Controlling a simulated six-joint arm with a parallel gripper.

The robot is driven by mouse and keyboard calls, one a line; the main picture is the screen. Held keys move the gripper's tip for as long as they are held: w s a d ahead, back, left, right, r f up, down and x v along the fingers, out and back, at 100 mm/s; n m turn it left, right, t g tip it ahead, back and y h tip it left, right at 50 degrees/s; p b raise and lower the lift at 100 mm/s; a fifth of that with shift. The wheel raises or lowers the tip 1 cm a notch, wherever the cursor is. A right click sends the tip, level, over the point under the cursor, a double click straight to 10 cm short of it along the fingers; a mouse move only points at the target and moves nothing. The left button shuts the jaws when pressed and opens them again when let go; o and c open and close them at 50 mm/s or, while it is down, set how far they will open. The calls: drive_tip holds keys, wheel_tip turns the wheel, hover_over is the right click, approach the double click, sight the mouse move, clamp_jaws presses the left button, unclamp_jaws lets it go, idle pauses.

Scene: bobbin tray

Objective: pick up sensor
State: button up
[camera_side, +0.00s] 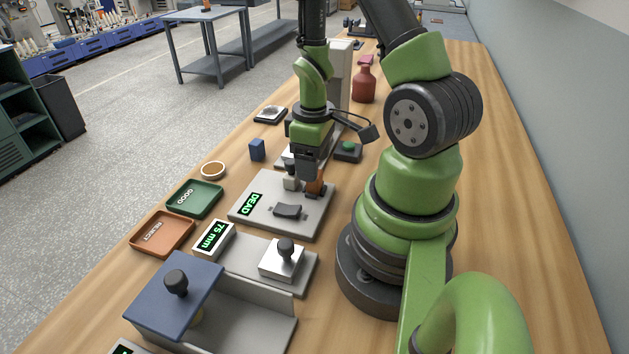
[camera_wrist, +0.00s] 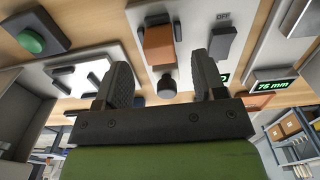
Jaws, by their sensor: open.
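My gripper (camera_side: 303,178) is open and low over the grey plate (camera_side: 262,219) whose display reads DEAD. An orange-brown block (camera_side: 316,184) stands at the plate's far end, close beside the fingers, and may be the sensor; I cannot tell for certain. In the wrist view, the block (camera_wrist: 158,45) shows beyond and between the two fingertips of my gripper (camera_wrist: 162,75). A dark round knob (camera_wrist: 167,88) lies just below it in that view. I cannot tell whether the fingers touch anything.
A green GOOD tray (camera_side: 171,207) and an orange REJECT tray (camera_side: 139,244) lie left of the plate. A fixture with a 75 mm display (camera_side: 213,238) and a blue block with a black knob (camera_side: 150,305) stand nearer. A green button box (camera_side: 347,155) is behind.

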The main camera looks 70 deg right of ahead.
drive_tip(key=shift+s+f, duration=0.1)
drive_tip(key=shift+f, duration=2.05)
drive_tip(key=c, duration=1.1)
drive_tip(key=shift+o, duration=0.2)
